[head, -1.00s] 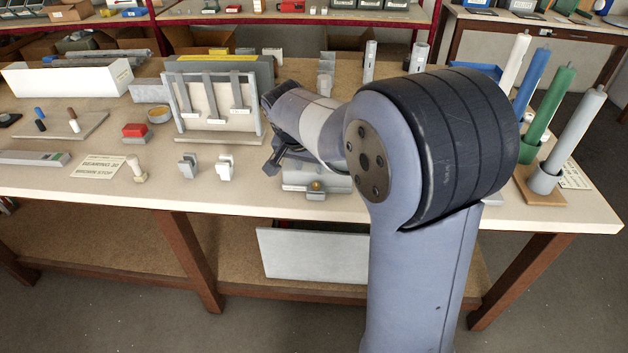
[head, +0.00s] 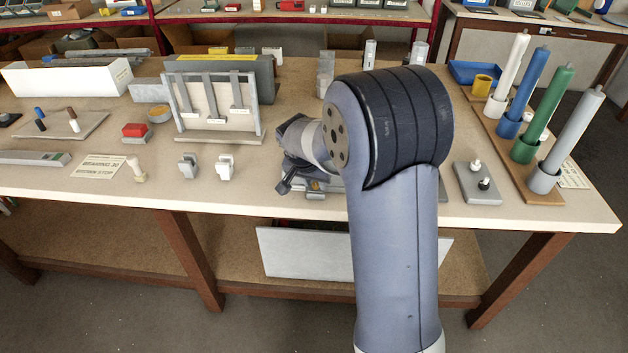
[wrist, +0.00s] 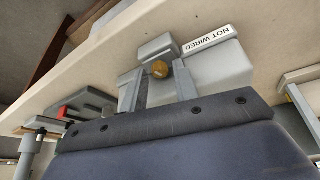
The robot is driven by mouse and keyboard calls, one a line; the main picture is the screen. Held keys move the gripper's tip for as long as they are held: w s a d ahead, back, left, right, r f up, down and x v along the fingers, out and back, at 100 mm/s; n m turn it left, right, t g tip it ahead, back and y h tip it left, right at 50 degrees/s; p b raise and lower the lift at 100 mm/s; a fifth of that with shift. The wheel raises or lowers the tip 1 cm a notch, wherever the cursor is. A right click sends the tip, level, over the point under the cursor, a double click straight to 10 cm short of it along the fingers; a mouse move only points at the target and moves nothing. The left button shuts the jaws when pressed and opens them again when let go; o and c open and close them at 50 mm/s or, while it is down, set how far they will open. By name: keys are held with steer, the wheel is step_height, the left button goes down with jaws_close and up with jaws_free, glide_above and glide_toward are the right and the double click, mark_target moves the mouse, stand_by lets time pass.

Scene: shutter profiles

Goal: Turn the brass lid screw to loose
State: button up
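The brass lid screw (wrist: 160,69) shows in the wrist view as a small round knob on a grey box (wrist: 215,66). The box bears a "NOT WIRED" label (wrist: 209,39). My gripper (wrist: 161,76) is open, with one finger on each side of the screw's line and a gap wider than the screw. I cannot tell whether the tips reach around the screw or stop just short; no contact shows. In the head view the screw (head: 316,185) is a small brass spot at the bench's front, beside my gripper (head: 287,184); my arm hides much of the box.
A frame with hanging grey strips (head: 213,105) stands behind. To the right are a grey plate with knobs (head: 477,184) and coloured rods in cups (head: 541,115). The bench's front edge is close.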

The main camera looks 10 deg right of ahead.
jaws_close()
steer(key=shift+n, duration=0.4)
steer(key=n, duration=0.1)
steer(key=n+y, duration=0.1)
steer(key=n, duration=0.1)
steer(key=shift+s+d+t, duration=0.1)
steer(key=shift+d+t, duration=0.15)
steer(key=shift+t, duration=0.15)
steer(key=shift+d+n+y+p, duration=0.15)
steer(key=shift+n+y, duration=0.3)
steer(key=shift+n, duration=0.5)
steer(key=shift+a+n+y+p, duration=0.15)
steer(key=shift+n+y, duration=0.3)
steer(key=shift+n, duration=0.5)
steer(key=shift+d, duration=0.1)
steer(key=shift+o, duration=1.2)
jaws_free()
